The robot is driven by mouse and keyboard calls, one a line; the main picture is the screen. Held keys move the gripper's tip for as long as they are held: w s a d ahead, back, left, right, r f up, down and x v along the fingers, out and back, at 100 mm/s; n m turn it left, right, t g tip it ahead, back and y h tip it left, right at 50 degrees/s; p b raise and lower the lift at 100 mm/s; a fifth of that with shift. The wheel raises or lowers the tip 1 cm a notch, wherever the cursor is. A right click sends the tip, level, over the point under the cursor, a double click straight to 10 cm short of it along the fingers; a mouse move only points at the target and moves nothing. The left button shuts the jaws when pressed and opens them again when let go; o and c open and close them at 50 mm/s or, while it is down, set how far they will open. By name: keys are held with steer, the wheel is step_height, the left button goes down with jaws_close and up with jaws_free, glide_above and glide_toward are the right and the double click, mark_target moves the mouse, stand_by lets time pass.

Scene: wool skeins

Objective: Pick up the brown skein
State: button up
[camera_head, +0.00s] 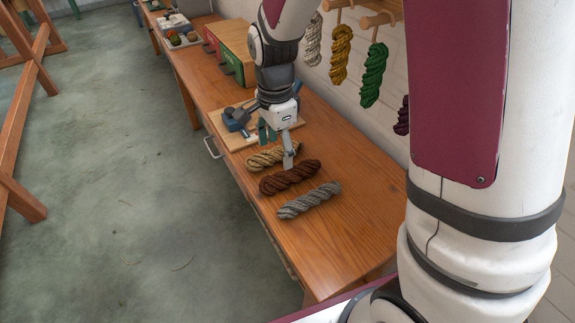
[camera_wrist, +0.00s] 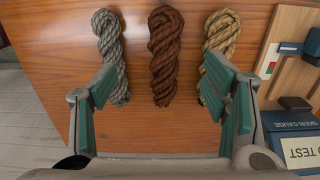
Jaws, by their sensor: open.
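The brown skein (camera_head: 290,177) lies on the wooden table between a beige skein (camera_head: 272,157) and a grey skein (camera_head: 309,200). My gripper (camera_head: 276,148) is above the skeins, its fingers pointing down and apart. In the wrist view the brown skein (camera_wrist: 164,58) lies upright in the picture, between and beyond the open fingers of my gripper (camera_wrist: 163,88). The grey skein (camera_wrist: 110,55) is behind the left finger and the beige skein (camera_wrist: 220,50) behind the right one. Nothing is between the fingertips. In the head view the gripper hides part of the beige skein.
A wooden board with a blue device (camera_head: 236,118) is just behind the skeins. Several skeins, including a green one (camera_head: 374,75), hang from wall pegs at the right. A wooden box (camera_head: 235,45) stands further back. The table front (camera_head: 345,240) is clear.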

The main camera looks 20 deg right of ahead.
mark_target(278, 177)
step_height(278, 177, down, 7)
steer(key=shift+r, duration=0.1)
steer(key=f, duration=0.5)
steer(key=shift+w+b, duration=0.3)
steer(key=shift+w, duration=0.05)
steer(key=shift+r, duration=0.1)
steer(key=c, duration=1.2)
